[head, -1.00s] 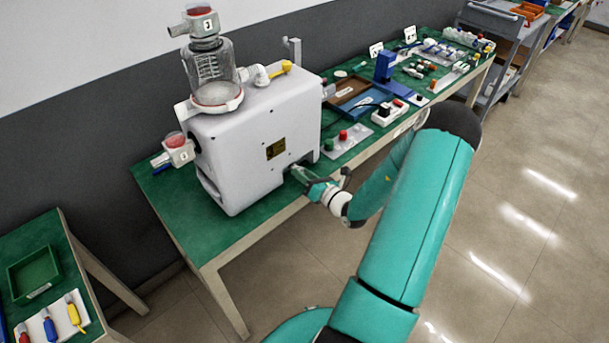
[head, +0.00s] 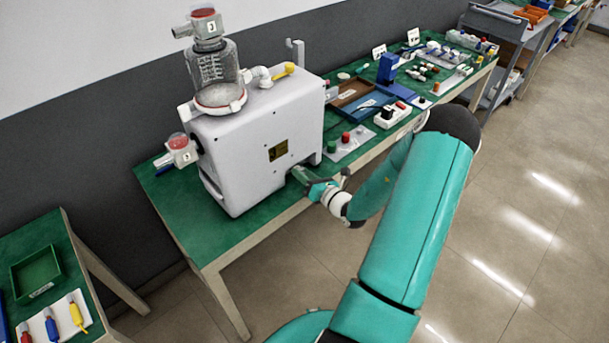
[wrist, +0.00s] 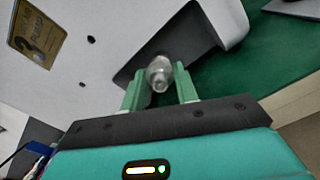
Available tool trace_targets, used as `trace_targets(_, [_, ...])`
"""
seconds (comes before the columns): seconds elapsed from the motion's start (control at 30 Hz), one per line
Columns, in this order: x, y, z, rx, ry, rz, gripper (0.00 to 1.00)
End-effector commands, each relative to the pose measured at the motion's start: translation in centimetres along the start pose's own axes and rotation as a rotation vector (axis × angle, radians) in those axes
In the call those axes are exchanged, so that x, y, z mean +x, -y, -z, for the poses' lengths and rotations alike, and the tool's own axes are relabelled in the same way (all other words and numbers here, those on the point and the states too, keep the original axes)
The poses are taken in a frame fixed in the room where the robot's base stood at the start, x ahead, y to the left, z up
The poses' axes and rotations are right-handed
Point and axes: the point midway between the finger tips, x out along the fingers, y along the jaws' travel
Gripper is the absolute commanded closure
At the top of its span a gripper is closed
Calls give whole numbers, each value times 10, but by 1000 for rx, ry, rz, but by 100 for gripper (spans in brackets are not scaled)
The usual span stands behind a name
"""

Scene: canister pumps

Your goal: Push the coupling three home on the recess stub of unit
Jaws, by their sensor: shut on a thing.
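The unit is a large white pump housing (head: 262,150) on the green bench, with a glass canister on top. It also shows in the wrist view (wrist: 105,35), with a yellow plate reading 3 PUMP. A dark recess opens low in its face. The coupling (wrist: 159,75), a small pale metallic fitting, sits at the mouth of this recess. My gripper (wrist: 160,88) is shut on the coupling, one green finger on each side. In the head view my gripper (head: 301,177) is at the housing's lower right corner. The recess stub is hidden, so I cannot tell how far the coupling sits on it.
Right of the housing on the green bench are a plate with red and green buttons (head: 349,141), a blue tray (head: 372,113) and a white block (head: 393,115). A side table (head: 70,265) with a green tray stands at lower left. The floor at right is clear.

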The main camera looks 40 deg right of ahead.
Motion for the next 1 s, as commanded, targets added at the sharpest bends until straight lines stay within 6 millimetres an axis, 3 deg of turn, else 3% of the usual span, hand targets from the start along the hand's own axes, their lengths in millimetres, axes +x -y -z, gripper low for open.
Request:
trace_targets(0.03, [0,0,0,0,0,0,100])
trace_targets(0.07, [0,0,0,0,0,0,66])
trace_targets(0.17, [0,0,0,0,0,0,47])
trace_targets(0.2, [0,0,0,0,0,0,45])
trace_targets(0.57, [-6,1,0,0,-1,2,45])
trace_targets(0.77, [-38,1,0,0,-1,5,45])
trace_targets(1.0, [-92,1,-1,-1,0,5,45])
